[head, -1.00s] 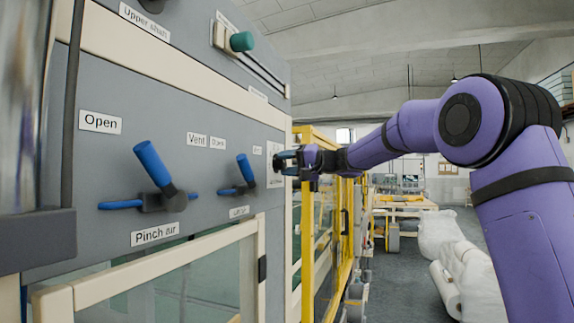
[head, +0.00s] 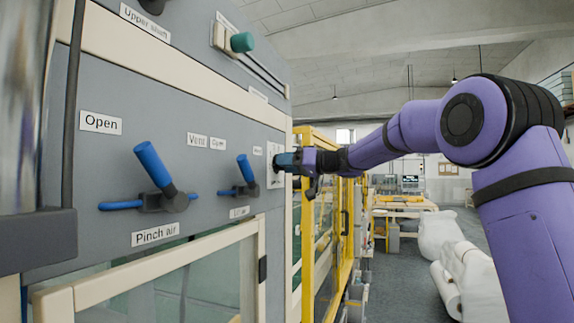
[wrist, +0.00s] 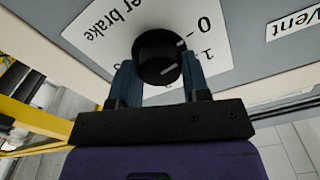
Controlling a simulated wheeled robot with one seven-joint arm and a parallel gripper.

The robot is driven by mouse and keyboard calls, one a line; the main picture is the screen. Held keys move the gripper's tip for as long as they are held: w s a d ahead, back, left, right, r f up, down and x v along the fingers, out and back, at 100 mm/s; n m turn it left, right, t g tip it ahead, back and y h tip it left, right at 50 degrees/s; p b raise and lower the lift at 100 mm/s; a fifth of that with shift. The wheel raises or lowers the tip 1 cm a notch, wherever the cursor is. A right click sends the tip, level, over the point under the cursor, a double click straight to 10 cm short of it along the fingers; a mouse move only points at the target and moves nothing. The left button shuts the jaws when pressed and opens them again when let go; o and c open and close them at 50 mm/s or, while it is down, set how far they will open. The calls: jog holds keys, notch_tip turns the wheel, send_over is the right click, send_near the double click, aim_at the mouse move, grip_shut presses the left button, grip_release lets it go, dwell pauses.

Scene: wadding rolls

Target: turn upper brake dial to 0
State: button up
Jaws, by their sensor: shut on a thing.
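The black round dial (wrist: 157,56) sits on a white plate (wrist: 226,52) with the figures 0 and 1 and lettering that reads "er brake"; the start of the word is cut off. The plate appears upside down in the wrist view. Pale marks show on the dial, but which figure it points at is unclear. My gripper (wrist: 160,82) has its blue fingers on both sides of the dial, shut on it. In the head view my gripper (head: 284,161) is against the plate at the panel's right edge and hides the dial.
Left of my gripper, blue-handled levers (head: 153,164) (head: 245,170) stick out of the grey panel. A green knob (head: 242,41) is above. A yellow frame (head: 343,240) stands just right of the panel. White rolls (head: 465,275) lie on the floor beyond.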

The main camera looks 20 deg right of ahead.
jog(key=shift+f, duration=0.1)
dwell(0.4)
jog(key=o, duration=0.9)
jog(key=v, duration=1.1)
